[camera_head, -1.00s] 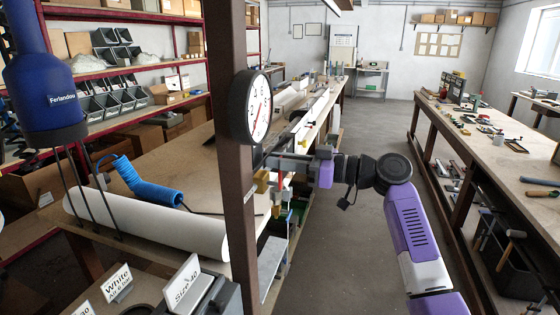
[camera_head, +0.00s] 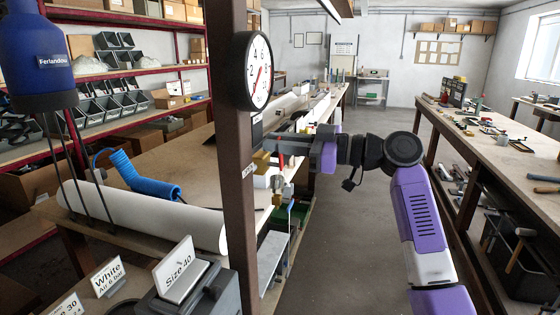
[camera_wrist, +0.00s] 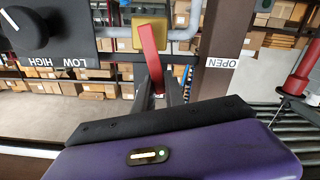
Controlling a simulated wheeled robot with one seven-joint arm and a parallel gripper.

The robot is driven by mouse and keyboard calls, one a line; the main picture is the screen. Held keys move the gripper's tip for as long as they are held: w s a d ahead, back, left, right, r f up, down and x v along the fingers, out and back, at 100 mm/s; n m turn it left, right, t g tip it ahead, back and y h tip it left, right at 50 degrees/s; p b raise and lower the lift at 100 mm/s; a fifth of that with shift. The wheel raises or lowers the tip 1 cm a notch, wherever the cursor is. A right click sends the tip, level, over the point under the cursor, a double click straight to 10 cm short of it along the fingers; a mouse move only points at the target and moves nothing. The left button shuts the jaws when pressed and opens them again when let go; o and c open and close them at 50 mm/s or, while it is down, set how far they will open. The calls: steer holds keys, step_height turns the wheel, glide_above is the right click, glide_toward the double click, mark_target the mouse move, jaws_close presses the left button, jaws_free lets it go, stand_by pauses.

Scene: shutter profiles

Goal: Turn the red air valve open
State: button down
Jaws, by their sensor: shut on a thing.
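The air valve has a brass body (camera_wrist: 150,32) on a grey pipe and a red lever (camera_wrist: 152,52), seen in the wrist view. The lever slants slightly from the body down to my gripper (camera_wrist: 157,88). My fingers are shut on the lever's lower end, one on each side. An OPEN label (camera_wrist: 221,63) is on the brown post, right of the lever. In the head view my gripper (camera_head: 284,157) reaches in from the right beside the post. The brass body (camera_head: 261,161) shows just right of the post. My gripper partly hides the lever there.
A round pressure gauge (camera_head: 259,71) sits on the brown post (camera_head: 236,190) above the valve. In the wrist view a black LOW/HIGH knob (camera_wrist: 30,28) is left of the valve. A white roll (camera_head: 140,215) lies left of the post. The aisle floor (camera_head: 355,235) is clear.

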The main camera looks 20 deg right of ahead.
mark_target(273, 164)
steer(key=s+f+n+b, duration=0.1)
steer(key=n+b, duration=0.1)
steer(key=b, duration=0.3)
steer(key=s+a+f+n+b, duration=0.1)
steer(key=n+b, duration=0.2)
steer(key=b, duration=0.2)
steer(key=s+a+f+n+b, duration=0.1)
steer(key=n+b, duration=0.2)
steer(key=b, duration=0.2)
steer(key=shift+a+f, duration=0.1)
steer(key=shift+f, duration=0.1)
steer(key=shift+s+a+f+n+b, duration=0.15)
steer(key=shift+f+n+b, duration=0.35)
steer(key=shift+n+b, duration=0.65)
steer(key=shift+s+a+f+n+b, duration=0.15)
steer(key=shift+f+n+b, duration=0.3)
steer(key=shift+n+b, duration=0.65)
steer(key=shift+s+a+f+n+b, duration=0.15)
steer(key=shift+f+n+b, duration=0.35)
steer(key=shift+n+b, duration=0.65)
steer(key=shift+d, duration=0.1)
steer(key=c, duration=1.4)
jaws_free()
